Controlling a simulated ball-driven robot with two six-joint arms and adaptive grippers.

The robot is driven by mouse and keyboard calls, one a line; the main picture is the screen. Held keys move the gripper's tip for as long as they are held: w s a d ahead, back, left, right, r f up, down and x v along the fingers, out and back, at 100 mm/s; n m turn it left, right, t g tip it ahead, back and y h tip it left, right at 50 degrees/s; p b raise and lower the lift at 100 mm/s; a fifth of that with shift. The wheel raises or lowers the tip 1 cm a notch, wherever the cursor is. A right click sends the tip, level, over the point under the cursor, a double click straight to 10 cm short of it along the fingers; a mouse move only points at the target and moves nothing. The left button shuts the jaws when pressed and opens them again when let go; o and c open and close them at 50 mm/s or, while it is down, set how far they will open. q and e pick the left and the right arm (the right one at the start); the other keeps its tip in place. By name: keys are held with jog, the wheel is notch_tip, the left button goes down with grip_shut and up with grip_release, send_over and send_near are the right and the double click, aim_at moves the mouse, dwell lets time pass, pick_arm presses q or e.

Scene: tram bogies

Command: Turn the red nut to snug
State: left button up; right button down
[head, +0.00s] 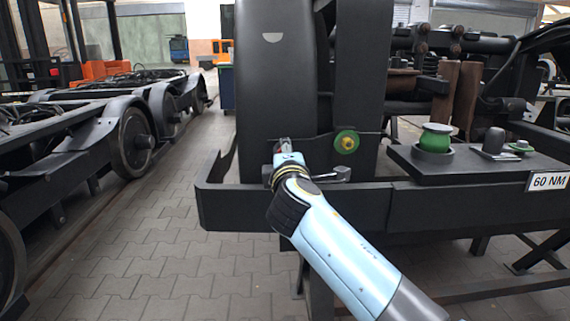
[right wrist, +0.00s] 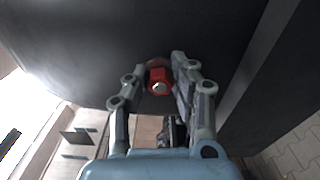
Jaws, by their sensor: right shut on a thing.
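The red nut (right wrist: 158,76) sits on a stud against a dark, curved surface in the right wrist view, with a paler stud end at its middle. My right gripper (right wrist: 157,84) has one finger on each side of the nut and is shut on it. In the head view this gripper (head: 284,147) reaches up to the black upright part, and the nut is mostly hidden behind it. My left gripper is in neither view.
A green disc with a yellow centre (head: 346,142) is on the black part, right of my gripper. A dark shelf (head: 480,176) holds a green round pot (head: 435,138), a grey knob (head: 494,140) and a small green piece (head: 519,147). A "60 NM" sign (head: 549,181) is on its front.

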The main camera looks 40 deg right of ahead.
jog(key=m+b, duration=0.1)
jog(key=m, duration=0.1)
jog(key=m+b, duration=0.3)
jog(key=m, duration=0.1)
jog(key=shift+f, duration=0.4)
jog(key=shift+m+b, duration=0.35)
jog(key=shift+m, duration=0.15)
jog(key=shift+m+b, duration=0.4)
jog(key=shift+m, duration=0.3)
jog(key=shift+m+b, duration=0.35)
jog(key=shift+m, duration=0.55)
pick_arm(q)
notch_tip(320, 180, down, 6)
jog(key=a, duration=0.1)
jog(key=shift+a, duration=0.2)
